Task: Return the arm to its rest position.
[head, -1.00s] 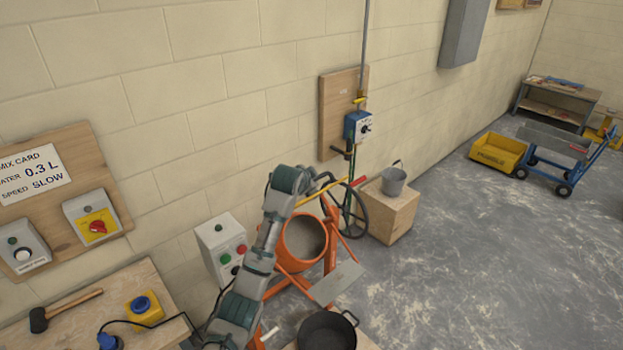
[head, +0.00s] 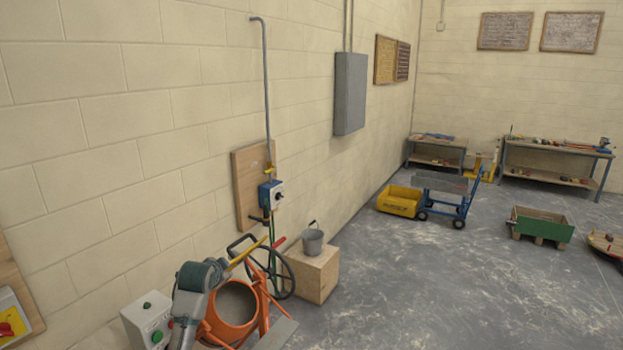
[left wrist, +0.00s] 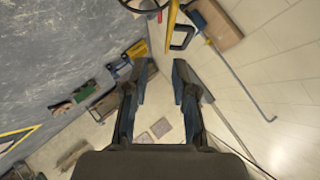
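My left arm (head: 190,300) rises from the bottom of the head view, in front of the orange mixer (head: 232,310). Its gripper cannot be made out there. In the left wrist view my left gripper (left wrist: 159,70) has its two dark fingers apart, with nothing between them. Beyond the fingers that view shows floor and wall at a steep tilt. A yellow bar (left wrist: 171,24) and a black loop (left wrist: 182,37) show past the fingertips. My right gripper is in neither view.
A control box (head: 148,322) stands left of the mixer. A grey bucket (head: 312,242) sits on a wooden block (head: 313,274) beside the wall. A yellow tub (head: 398,202), a blue trolley (head: 447,207) and a green cart (head: 541,226) stand farther back.

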